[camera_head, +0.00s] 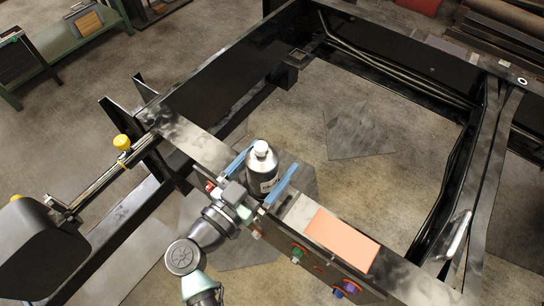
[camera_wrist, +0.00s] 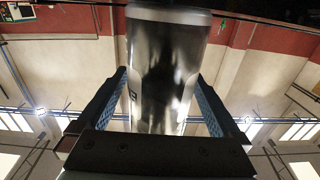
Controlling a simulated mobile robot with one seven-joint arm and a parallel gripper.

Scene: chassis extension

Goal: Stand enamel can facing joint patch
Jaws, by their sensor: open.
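The enamel can (camera_head: 262,176) is a dark, shiny metal can with a white cap. It stands upright on the black chassis rail and also shows in the wrist view (camera_wrist: 165,65). A small light label shows low on its side in the head view. My gripper (camera_head: 274,158) is open, with its blue-padded fingers on either side of the can. In the wrist view the fingers (camera_wrist: 161,80) flank the can closely; contact is not clear. Bare, brushed-looking metal patches (camera_head: 186,132) show on the rail; I cannot tell which is the joint patch.
A flat orange rectangle (camera_head: 342,238) lies on the rail right of the can. Several coloured knobs (camera_head: 298,252) line the rail's near side. A silver handle-like piece (camera_head: 457,236) is at the right. A yellow-knobbed rod (camera_head: 122,143) stands left. Open floor lies inside the frame.

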